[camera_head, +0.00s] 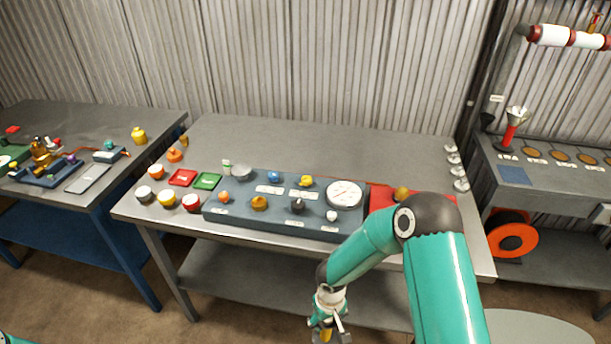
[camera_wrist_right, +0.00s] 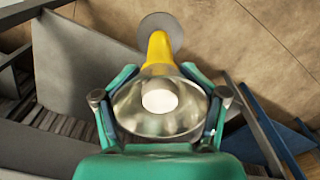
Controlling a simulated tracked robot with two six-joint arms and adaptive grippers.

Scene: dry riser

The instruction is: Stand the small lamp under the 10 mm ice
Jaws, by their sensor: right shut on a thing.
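My right gripper (camera_head: 325,322) hangs in front of the middle bench, below its top. In the right wrist view its fingers (camera_wrist_right: 160,108) are shut around the silver bowl of a lamp with a round white bulb (camera_wrist_right: 160,96). The lamp has a yellow handle (camera_wrist_right: 158,52), and a grey disc shows at its far end. In the head view the gripper hides most of this lamp. Another lamp with a red handle (camera_head: 510,131) stands on the right bench. White pipe sections with red ends (camera_head: 553,36) run above that bench. I cannot read any ice thickness.
The middle bench (camera_head: 300,135) carries a blue-grey panel with knobs and a dial (camera_head: 344,194). The right bench holds several brown discs (camera_head: 560,154) and a blue pad (camera_head: 514,175). An orange reel (camera_head: 530,240) sits beneath. The left bench (camera_head: 90,115) is cluttered.

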